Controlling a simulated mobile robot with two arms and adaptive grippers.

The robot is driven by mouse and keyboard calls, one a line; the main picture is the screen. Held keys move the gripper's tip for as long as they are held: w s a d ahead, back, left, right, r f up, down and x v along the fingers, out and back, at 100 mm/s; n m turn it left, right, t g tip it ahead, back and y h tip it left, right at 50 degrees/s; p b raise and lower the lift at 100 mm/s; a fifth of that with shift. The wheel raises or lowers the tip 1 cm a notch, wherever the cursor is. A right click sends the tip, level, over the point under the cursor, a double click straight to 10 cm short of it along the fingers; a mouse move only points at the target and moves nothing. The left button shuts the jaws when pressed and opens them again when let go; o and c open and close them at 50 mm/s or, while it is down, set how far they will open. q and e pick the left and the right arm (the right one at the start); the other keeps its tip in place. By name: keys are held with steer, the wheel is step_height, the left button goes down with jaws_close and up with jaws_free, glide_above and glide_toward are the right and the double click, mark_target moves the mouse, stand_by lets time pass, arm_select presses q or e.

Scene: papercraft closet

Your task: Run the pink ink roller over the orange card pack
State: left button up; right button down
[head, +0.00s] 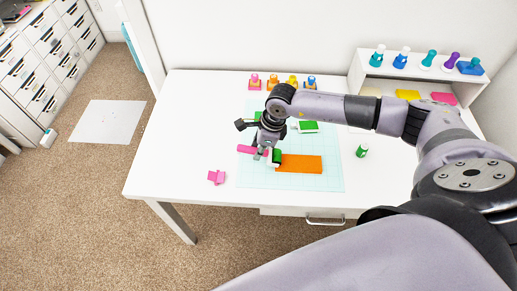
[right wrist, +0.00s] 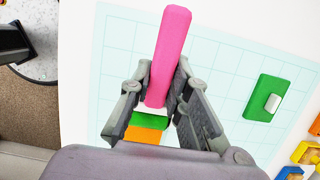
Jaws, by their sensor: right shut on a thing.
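My right gripper (head: 262,154) is shut on the pink ink roller (head: 247,149) above the cutting mat. The roller's pink handle shows large in the right wrist view (right wrist: 168,55), between the fingers (right wrist: 160,115). A white piece and a green part (right wrist: 150,120) show at the handle's lower end; the green part also shows in the head view (head: 277,157). The orange card pack (head: 302,164) lies flat on the mat, its left end beside the green part. I cannot tell whether they touch. My left gripper is not in view.
A pale blue gridded mat (head: 331,181) covers the table's middle. Several coloured stamps line the back; a white shelf (head: 362,82) stands back right.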

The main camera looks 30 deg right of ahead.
steer(key=shift+f+b, duration=0.4)
steer(key=shift+f, duration=0.05)
